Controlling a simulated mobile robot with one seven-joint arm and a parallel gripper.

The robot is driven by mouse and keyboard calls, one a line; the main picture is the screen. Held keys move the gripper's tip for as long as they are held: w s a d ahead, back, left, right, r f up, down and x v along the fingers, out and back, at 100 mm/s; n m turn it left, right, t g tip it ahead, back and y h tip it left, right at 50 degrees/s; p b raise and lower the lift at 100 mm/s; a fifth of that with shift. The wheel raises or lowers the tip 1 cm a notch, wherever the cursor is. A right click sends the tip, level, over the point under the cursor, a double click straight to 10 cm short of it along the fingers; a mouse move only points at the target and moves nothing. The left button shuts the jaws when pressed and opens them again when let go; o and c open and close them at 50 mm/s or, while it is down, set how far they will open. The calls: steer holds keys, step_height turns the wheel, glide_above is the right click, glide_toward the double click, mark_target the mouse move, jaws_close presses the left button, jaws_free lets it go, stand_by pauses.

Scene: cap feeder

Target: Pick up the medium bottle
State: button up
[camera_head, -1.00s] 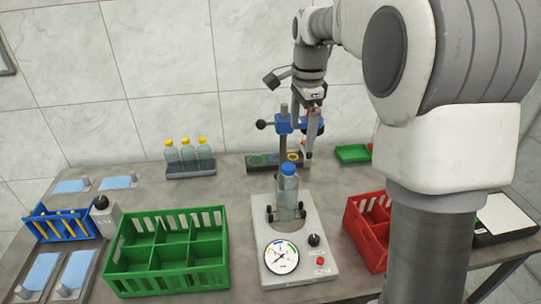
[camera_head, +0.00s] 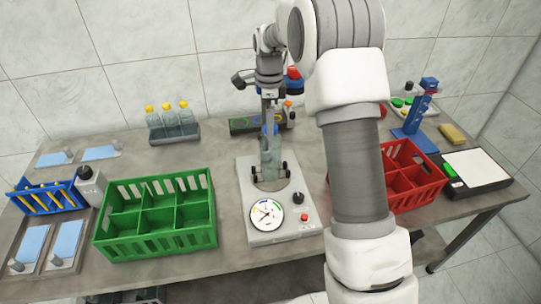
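A clear bottle (camera_head: 267,163) with a blue cap stands upright on the grey machine with a dial (camera_head: 248,207). I take it for the medium bottle, though no size label shows. My gripper (camera_head: 270,128) points down at the top of this bottle, its fingers overlapping the blue cap in the picture. The fingers partly hide the cap, and I cannot tell whether they touch it or are closed on it. Several smaller clear bottles with yellow caps (camera_head: 166,108) stand in a grey rack at the back left.
A green divided crate (camera_head: 155,243) stands left of the machine and a red divided crate (camera_head: 425,152) right of it, partly behind my arm. A blue rack (camera_head: 45,197) is at the far left. A blue stand (camera_head: 412,133) and a scale (camera_head: 476,168) are at the right.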

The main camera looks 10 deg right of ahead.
mark_target(270, 143)
step_height(270, 143, down, 8)
steer(key=shift+s+d+f, duration=0.1)
steer(key=shift+s, duration=0.05)
jaws_close()
stand_by(0.7)
